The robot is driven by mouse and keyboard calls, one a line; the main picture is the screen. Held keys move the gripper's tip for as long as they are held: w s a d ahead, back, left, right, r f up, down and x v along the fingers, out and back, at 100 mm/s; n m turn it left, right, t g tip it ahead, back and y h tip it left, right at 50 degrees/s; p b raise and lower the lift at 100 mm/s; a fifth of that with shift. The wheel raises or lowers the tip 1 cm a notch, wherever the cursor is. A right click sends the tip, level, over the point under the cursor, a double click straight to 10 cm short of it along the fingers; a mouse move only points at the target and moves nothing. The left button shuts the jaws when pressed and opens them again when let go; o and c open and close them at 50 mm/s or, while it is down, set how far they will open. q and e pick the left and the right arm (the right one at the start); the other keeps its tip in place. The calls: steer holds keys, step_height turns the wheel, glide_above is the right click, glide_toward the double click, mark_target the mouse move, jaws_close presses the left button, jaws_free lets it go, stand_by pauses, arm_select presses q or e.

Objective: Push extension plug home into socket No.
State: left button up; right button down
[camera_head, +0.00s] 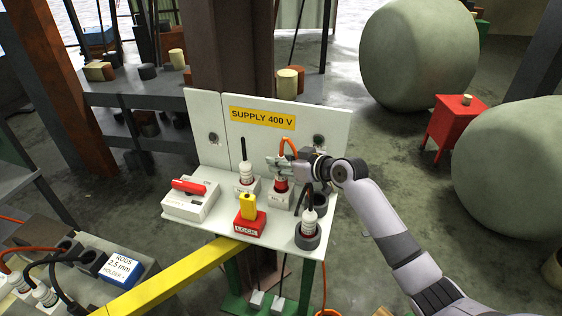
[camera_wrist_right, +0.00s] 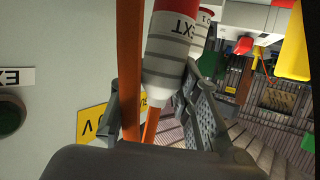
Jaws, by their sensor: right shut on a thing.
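The extension plug (camera_head: 281,185) is red and white with an orange cable rising from it. It stands upright at a pale socket box (camera_head: 279,200) on the supply shelf; I cannot tell how deep it sits. My right gripper (camera_head: 274,164) is shut on its upper part from the right. In the right wrist view the plug (camera_wrist_right: 168,60) shows grey bands, a red end and "EXT" lettering, between my fingers (camera_wrist_right: 155,105). The orange cable (camera_wrist_right: 130,60) runs beside it. The socket mouth is hidden. My left gripper is not in view.
Left of it stand another white plug (camera_head: 246,172) and a yellow-and-red lock block (camera_head: 249,222). A red-handled switch box (camera_head: 190,200) is at the shelf's left. A black-cabled plug (camera_head: 309,222) stands close at the front right. The "SUPPLY 400 V" panel (camera_head: 230,145) rises behind.

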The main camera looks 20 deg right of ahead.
steer(key=shift+f+b, duration=1.75)
steer(key=shift+f, duration=0.3)
steer(key=c, duration=1.2)
jaws_free()
steer(key=shift+r, duration=0.1)
steer(key=shift+o, duration=0.4)
steer(key=v, duration=1.2)
